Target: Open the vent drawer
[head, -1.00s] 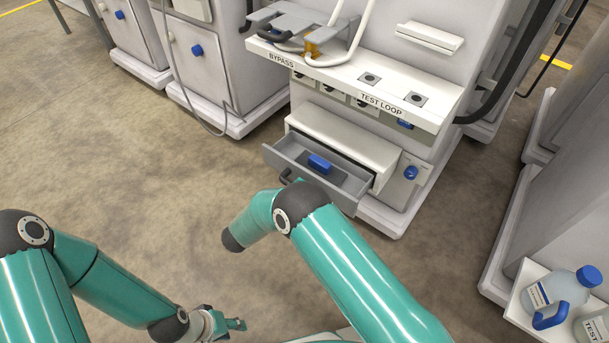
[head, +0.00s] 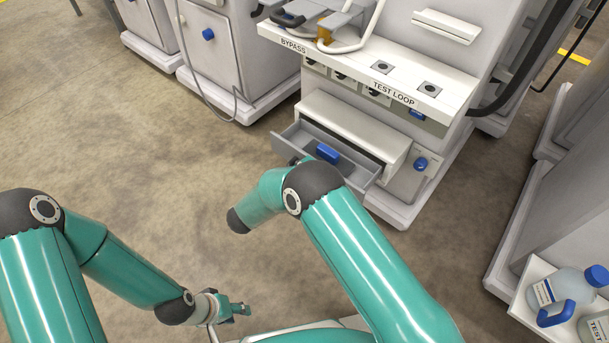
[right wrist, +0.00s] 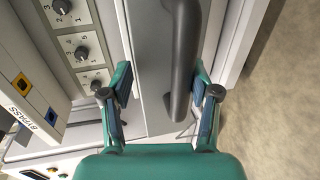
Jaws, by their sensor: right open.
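The vent drawer (head: 285,140) is a grey drawer low in the white machine. It stands part way out, with a blue-handled item (head: 327,152) inside. Its dark bar handle (right wrist: 184,55) shows in the right wrist view on the grey drawer front. My right gripper (right wrist: 161,74) is open, one finger on each side of the handle, with a gap visible on the left side. In the head view my right arm hides this gripper and part of the drawer front. My left gripper (head: 234,310) is low over the floor, away from the drawer; its finger opening is too small to judge.
Above the drawer is a ledge (head: 450,104) marked BYPASS and TEST LOOP, with knobs below it. A blue knob (head: 420,163) sits right of the drawer. A bottle (head: 568,287) stands on a shelf at lower right. The floor left of the machine is clear.

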